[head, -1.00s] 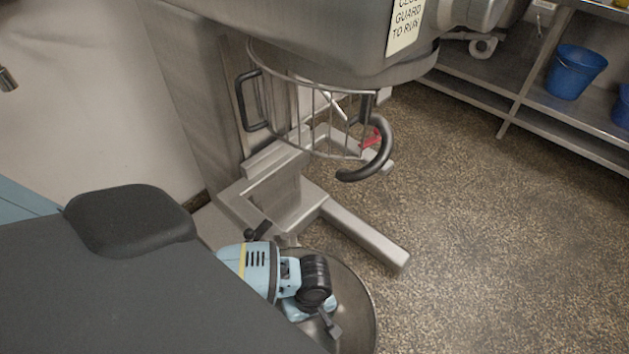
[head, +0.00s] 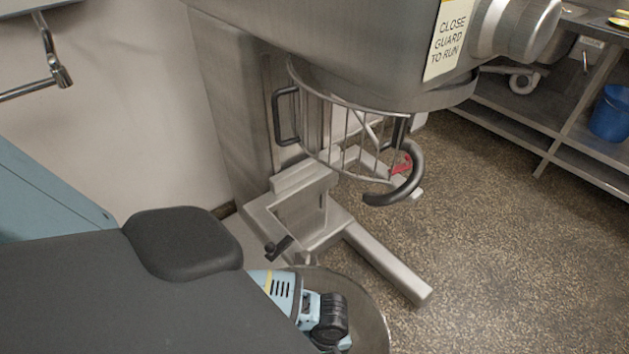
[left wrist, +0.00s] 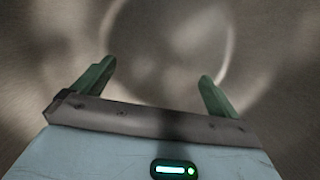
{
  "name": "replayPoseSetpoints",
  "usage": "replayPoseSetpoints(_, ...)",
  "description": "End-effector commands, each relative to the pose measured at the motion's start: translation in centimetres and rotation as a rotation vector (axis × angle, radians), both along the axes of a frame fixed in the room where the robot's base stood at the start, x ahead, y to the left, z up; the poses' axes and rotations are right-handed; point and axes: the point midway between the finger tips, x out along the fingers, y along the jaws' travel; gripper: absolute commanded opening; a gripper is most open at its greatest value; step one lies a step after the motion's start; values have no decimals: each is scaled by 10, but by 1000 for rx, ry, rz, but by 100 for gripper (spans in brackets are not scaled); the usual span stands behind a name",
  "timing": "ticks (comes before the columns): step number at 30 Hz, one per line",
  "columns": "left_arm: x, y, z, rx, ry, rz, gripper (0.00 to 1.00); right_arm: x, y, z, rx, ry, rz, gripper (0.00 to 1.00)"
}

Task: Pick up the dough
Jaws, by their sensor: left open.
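No dough can be made out in either view. A round metal bowl (head: 372,312) is partly in view at the bottom of the head view, below the mixer. My left arm reaches down into it, and its gripper is hidden or cut off there. In the left wrist view my left gripper (left wrist: 158,70) is open, its two green fingers apart with nothing between them. Beyond them is only the bowl's smooth, blurred metal inside (left wrist: 165,35), with a pale ring on it. My right gripper is not in view.
A large steel mixer (head: 345,45) stands above and behind the bowl. Its wire guard (head: 345,135), dark curved hook (head: 412,178) and low foot (head: 390,265) stick out. A steel shelf (head: 560,125) with a blue bucket (head: 610,115) is at the right. The speckled floor (head: 510,260) between is clear.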

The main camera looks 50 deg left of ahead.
Motion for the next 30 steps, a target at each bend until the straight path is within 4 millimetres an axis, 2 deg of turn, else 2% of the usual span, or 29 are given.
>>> replayPoseSetpoints(4,-12,-1,-23,2,3,0,98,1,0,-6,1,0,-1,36)
replayPoseSetpoints(7,-12,-1,-34,1,2,1,98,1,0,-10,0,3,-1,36)
replayPoseSetpoints(17,-13,-1,-40,0,-1,1,98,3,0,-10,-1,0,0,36)
replayPoseSetpoints(20,-13,-1,-40,0,0,1,88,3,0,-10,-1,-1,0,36)
replayPoseSetpoints(30,-13,-1,-40,0,0,1,43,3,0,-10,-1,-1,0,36)
